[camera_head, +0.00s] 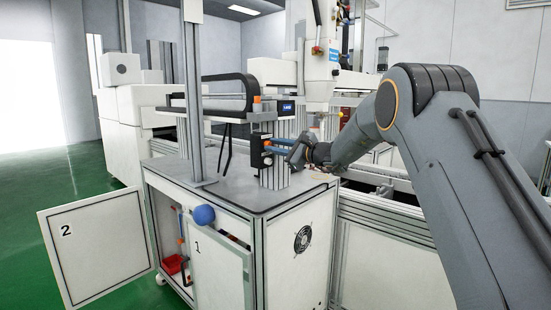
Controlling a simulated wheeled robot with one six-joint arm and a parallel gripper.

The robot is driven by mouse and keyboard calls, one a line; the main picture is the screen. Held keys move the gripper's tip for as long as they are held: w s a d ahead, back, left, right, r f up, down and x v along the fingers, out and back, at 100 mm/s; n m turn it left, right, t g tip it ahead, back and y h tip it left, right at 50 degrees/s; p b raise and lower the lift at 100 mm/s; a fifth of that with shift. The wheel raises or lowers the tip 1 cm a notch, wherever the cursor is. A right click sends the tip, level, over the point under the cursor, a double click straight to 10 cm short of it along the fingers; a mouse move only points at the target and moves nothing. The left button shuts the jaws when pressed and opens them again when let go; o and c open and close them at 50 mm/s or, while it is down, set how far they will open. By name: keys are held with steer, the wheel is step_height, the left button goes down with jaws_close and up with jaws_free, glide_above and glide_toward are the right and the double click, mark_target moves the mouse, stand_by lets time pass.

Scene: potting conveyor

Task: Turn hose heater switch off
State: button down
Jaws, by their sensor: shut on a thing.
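A small black box (260,150) is mounted on the metal profile post on top of the white cabinet, with an orange part above it. My gripper (290,153) is at the right side of this box, at the same height. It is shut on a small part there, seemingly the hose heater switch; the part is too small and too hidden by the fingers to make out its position.
The white cabinet's grey top (222,188) is mostly clear. Door 2 (98,245) stands wide open at the left. A black hose guide (222,95) and upright post (194,100) rise above the cabinet.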

steer(key=n+b, duration=0.2)
steer(key=b, duration=0.2)
steer(key=n+b, duration=0.2)
steer(key=b, duration=0.2)
steer(key=n+b, duration=0.2)
steer(key=b, duration=0.2)
steer(key=shift+f, duration=0.25)
steer(key=shift+n+b, duration=0.4)
steer(key=shift+b, duration=0.3)
steer(key=c, duration=1.9)
jaws_free()
steer(key=shift+s+r, duration=0.1)
steer(key=shift+r, duration=0.05)
steer(key=shift+o, duration=0.2)
steer(key=shift+d, duration=0.1)
steer(key=v, duration=0.7)
steer(key=shift+s+d, duration=0.25)
steer(key=shift+s, duration=0.05)
